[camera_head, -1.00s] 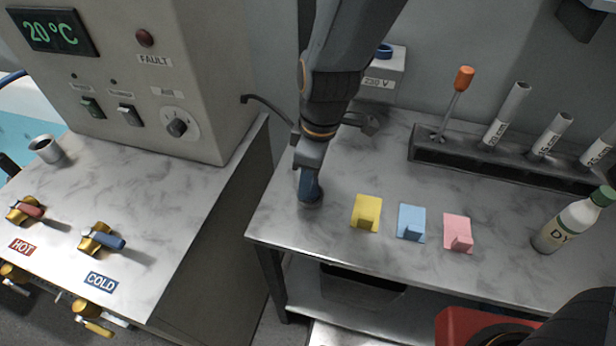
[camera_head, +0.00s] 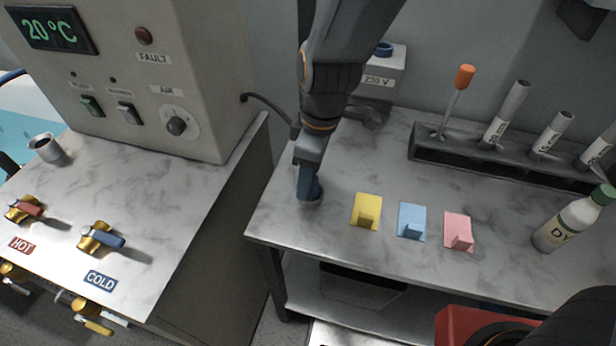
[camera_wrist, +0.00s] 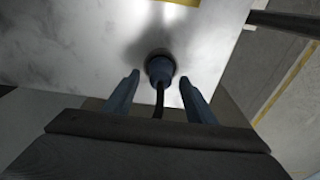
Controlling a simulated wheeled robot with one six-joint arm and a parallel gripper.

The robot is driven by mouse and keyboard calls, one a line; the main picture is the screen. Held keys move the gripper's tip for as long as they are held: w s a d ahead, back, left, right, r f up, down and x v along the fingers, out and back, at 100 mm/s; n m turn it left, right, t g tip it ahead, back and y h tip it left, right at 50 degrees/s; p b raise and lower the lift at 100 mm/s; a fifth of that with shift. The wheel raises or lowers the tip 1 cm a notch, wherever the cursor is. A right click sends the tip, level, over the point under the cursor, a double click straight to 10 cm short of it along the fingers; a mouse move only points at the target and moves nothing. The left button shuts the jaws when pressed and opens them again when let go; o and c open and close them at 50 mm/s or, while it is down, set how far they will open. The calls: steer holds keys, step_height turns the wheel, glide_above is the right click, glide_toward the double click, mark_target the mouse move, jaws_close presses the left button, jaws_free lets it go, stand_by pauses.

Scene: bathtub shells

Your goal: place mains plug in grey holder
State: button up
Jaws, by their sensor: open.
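My gripper (camera_wrist: 159,77) is open, with one blue finger on each side of the plug and a visible gap to each. In the head view my gripper (camera_head: 309,194) points down at the left part of the bench, hiding most of the plug and holder.
Yellow (camera_head: 366,210), blue (camera_head: 411,219) and pink (camera_head: 458,230) blocks lie right of my gripper. Behind are a 230 V box (camera_head: 383,75) and a tube rack (camera_head: 480,160). A dye bottle (camera_head: 570,225) stands at right. A gap separates the left counter (camera_head: 150,210).

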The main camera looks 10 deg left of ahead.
mark_target(316, 177)
step_height(316, 177, up, 11)
steer(key=d+b, duration=0.1)
steer(key=b, duration=0.1)
steer(key=shift+d, duration=0.2)
steer(key=d+f+m, duration=0.3)
steer(key=d+m, duration=0.5)
steer(key=d, duration=0.6)
steer(key=w+d+f+m+t+h, duration=0.1)
steer(key=d+f+m, duration=0.3)
steer(key=d+m, duration=0.5)
steer(key=d, duration=0.6)
steer(key=shift+w+f+m, duration=0.15)
steer(key=shift+f+m, duration=0.1)
steer(key=shift+m, duration=0.05)
